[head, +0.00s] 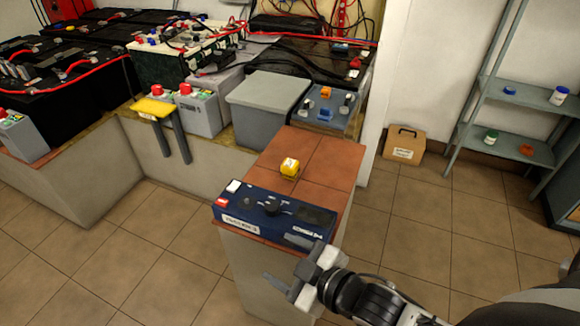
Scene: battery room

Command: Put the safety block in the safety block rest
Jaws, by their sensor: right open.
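A small yellow block (290,165) with a pale mark on top, which looks like the safety block, sits on the red-brown tiled top of the pedestal (325,150). A darker yellow part shows under it; I cannot tell whether this is a separate rest. No other thing is clearly recognisable as the safety block rest. My right gripper (292,264) is open and empty at the pedestal's near right corner, in front of the blue device and well short of the yellow block. My left gripper is out of view.
A dark blue device (272,210) with a knob lies across the pedestal's near end. A cardboard box (404,145) and shelves (525,95) are right.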

